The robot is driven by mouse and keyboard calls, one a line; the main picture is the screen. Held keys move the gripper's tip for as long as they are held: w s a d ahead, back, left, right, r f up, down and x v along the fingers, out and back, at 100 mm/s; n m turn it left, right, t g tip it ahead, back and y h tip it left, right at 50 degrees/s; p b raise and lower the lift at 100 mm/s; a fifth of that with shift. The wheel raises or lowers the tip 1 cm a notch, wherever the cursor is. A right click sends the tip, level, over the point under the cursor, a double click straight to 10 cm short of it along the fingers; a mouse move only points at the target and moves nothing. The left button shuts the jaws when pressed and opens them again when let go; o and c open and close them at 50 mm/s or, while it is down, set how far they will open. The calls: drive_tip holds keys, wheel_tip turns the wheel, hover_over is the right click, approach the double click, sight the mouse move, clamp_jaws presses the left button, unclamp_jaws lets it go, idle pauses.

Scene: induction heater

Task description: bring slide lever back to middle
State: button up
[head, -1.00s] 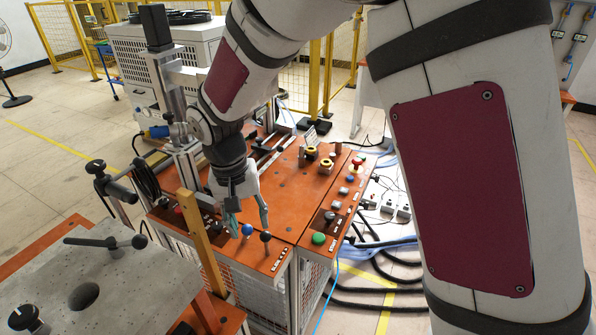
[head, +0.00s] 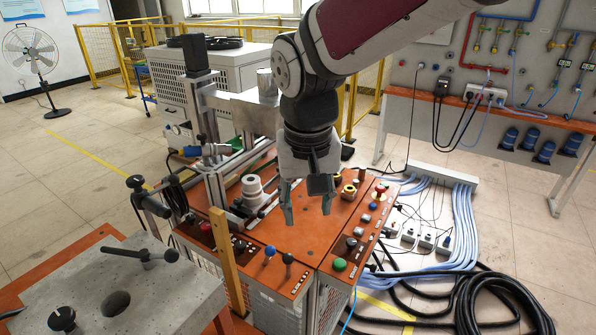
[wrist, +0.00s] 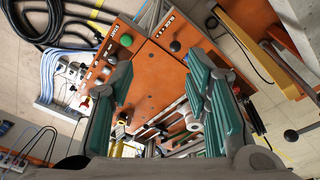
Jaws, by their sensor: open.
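Two ball-topped levers stand at the front edge of the orange machine top (head: 300,238): one with a blue ball (head: 270,252) and, just right of it, one with a black ball (head: 288,258). I cannot tell which is the slide lever, or its exact position in its travel. In the wrist view a black ball (wrist: 175,46) shows beyond the fingertips. My gripper (head: 307,212) points down above the machine top, behind both levers and apart from them. Its fingers are spread with nothing between them; they also show in the wrist view (wrist: 166,85).
A green button (head: 340,264) and several knobs line the right side panel. A wooden post (head: 227,262) stands left of the levers. A grey block with a T-handle (head: 138,253) is at front left. A white cylinder (head: 254,193) stands behind, left of my gripper.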

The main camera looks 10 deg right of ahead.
drive_tip(key=shift+t, duration=0.4)
drive_tip(key=shift+s+d+r, duration=0.4)
drive_tip(key=shift+s+r, duration=0.2)
drive_tip(key=shift+s, duration=0.05)
drive_tip(key=shift+s+d+r, duration=0.35)
drive_tip(key=shift+s+r, duration=0.25)
drive_tip(key=shift+s+d+r, duration=0.4)
drive_tip(key=shift+s+r, duration=0.2)
drive_tip(key=shift+s, duration=0.05)
